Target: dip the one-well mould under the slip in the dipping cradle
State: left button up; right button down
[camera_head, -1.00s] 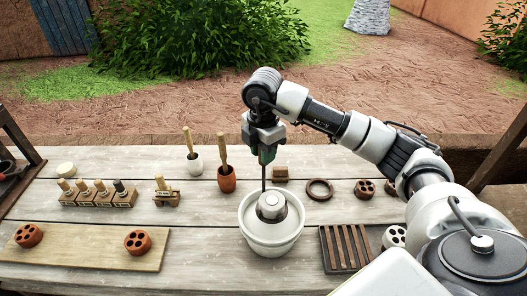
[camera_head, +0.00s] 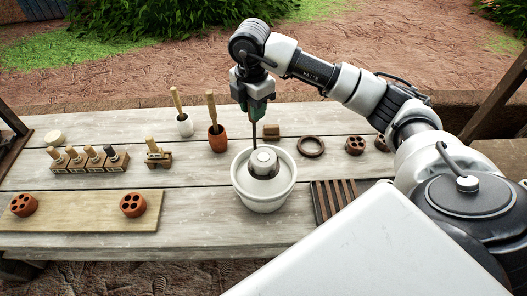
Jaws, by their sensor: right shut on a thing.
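A white tub (camera_head: 264,203) stands near the middle of the bench. A pale, round-topped piece with a dark lower part (camera_head: 264,160) sits inside it. I cannot tell whether this is the one-well mould or part of the dipping cradle, nor make out the slip level. My right gripper (camera_head: 254,106) points down above the tub's far rim, shut on a thin dark rod (camera_head: 254,133). The rod reaches down toward the tub, and its lower end is hidden behind the pale piece. My left gripper is out of view.
A brown block (camera_head: 271,130), ring (camera_head: 311,146) and holed terracotta piece (camera_head: 355,145) lie right of the gripper. A slatted rack (camera_head: 335,198) is right of the tub. Two pots with handles (camera_head: 185,126) (camera_head: 217,140) and stamps (camera_head: 88,160) stand left. A board (camera_head: 80,215) lies front left.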

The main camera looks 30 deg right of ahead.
jog(key=shift+r, duration=0.15)
dwell(0.3)
jog(key=shift+r+p, duration=1.1)
jog(key=shift+r, duration=0.35)
jog(key=shift+f, duration=0.1)
